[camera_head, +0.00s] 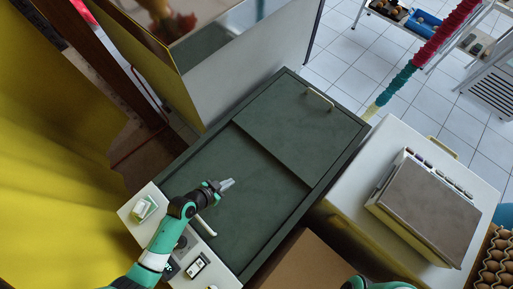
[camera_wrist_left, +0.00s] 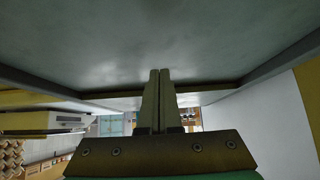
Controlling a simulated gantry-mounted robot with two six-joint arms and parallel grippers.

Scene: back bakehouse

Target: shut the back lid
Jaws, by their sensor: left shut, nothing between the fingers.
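A dark green chest top shows in the head view, inside a raised rim (camera_head: 345,150). Its far, upper-right panel (camera_head: 290,120) has a pale handle (camera_head: 320,98) near its far end. Its near, lower-left panel (camera_head: 250,205) has a pale handle (camera_head: 205,227) at its near end. A dark stepped edge separates the panels; which one is the back lid is not labelled. My left gripper (camera_head: 227,184) is shut and empty, above the near panel's left part. In the left wrist view, the shut fingers (camera_wrist_left: 160,75) point toward a broad grey-green surface (camera_wrist_left: 160,40); contact is unclear.
A white counter (camera_head: 335,205) with a grey-topped machine (camera_head: 425,208) stands to the right. Egg trays (camera_head: 495,260) are at the lower right. A cardboard box (camera_head: 308,262) is at the front. A tall metal-fronted unit (camera_head: 250,60) rises behind. Yellow cloth (camera_head: 50,150) hangs left.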

